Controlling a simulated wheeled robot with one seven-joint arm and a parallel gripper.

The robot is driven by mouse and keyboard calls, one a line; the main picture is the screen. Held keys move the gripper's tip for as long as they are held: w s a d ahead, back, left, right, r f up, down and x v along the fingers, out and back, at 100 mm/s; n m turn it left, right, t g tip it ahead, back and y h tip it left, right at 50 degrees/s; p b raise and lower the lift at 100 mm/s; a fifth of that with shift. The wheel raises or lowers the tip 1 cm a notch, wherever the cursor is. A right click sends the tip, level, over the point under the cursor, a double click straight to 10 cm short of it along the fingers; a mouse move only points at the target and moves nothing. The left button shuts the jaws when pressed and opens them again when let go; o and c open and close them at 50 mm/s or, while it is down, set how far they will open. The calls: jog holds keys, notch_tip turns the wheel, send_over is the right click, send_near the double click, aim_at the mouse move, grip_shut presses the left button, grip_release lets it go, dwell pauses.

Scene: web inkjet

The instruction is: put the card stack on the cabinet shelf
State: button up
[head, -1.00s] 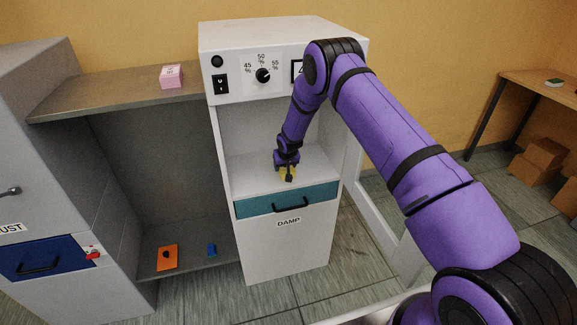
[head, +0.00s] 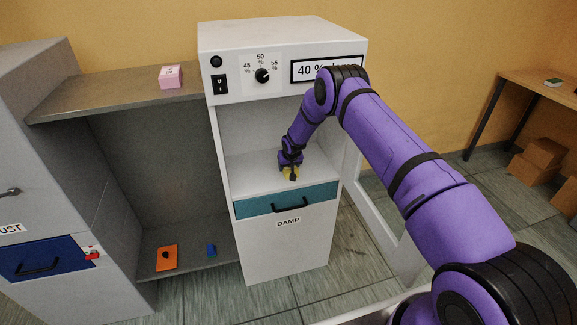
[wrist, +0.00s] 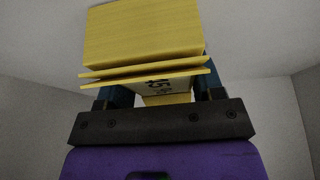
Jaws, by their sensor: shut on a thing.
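My gripper (head: 291,171) is inside the open upper compartment of the white cabinet, at the shelf (head: 262,172). In the wrist view my gripper (wrist: 158,97) is shut on a yellow card stack (wrist: 145,38), with a finger on each side of it. A few cards at its near edge are slightly fanned, and dark print shows on the face below them. Whether the stack touches the shelf cannot be told.
The cabinet's top panel (head: 231,72) overhangs the compartment, with side walls close by. A teal drawer (head: 262,204) lies below the shelf. A pink block (head: 171,77) sits on the grey ledge at left.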

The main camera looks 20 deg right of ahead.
jog(key=shift+f, duration=0.15)
jog(key=o, duration=1.1)
jog(key=shift+c, duration=0.2)
jog(key=shift+s+r, duration=0.1)
jog(key=shift+r, duration=0.35)
jog(key=v, duration=1.1)
jog(key=shift+r, duration=0.2)
jog(key=shift+s, duration=0.1)
